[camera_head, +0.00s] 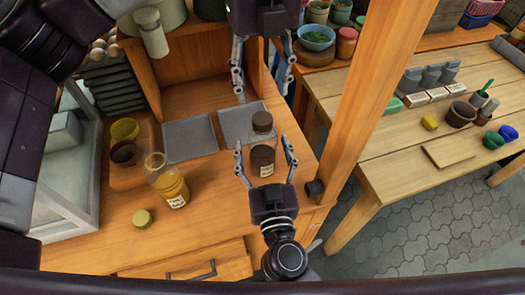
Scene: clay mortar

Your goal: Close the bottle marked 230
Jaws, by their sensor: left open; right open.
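A glass bottle with dark contents (262,160) stands upright near the cabinet's right edge, with a dark brown top (262,120). A second glass bottle with amber contents (171,187) stands to its left and looks open at its neck. A round yellowish cap (142,217) lies on the wood in front of it. The labels are too small to read, so I cannot tell which is 230. My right gripper (265,148) is open, its fingers on either side of the dark bottle; contact is unclear. My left gripper (262,92) is open and empty, pointing down above that bottle.
Two grey mats (189,138) lie behind the bottles. A yellow bowl (125,129) and a brown bowl (124,153) sit at the left. A wooden post (372,85) rises on the right, before a second table (420,160) holding several small items. The front middle is clear.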

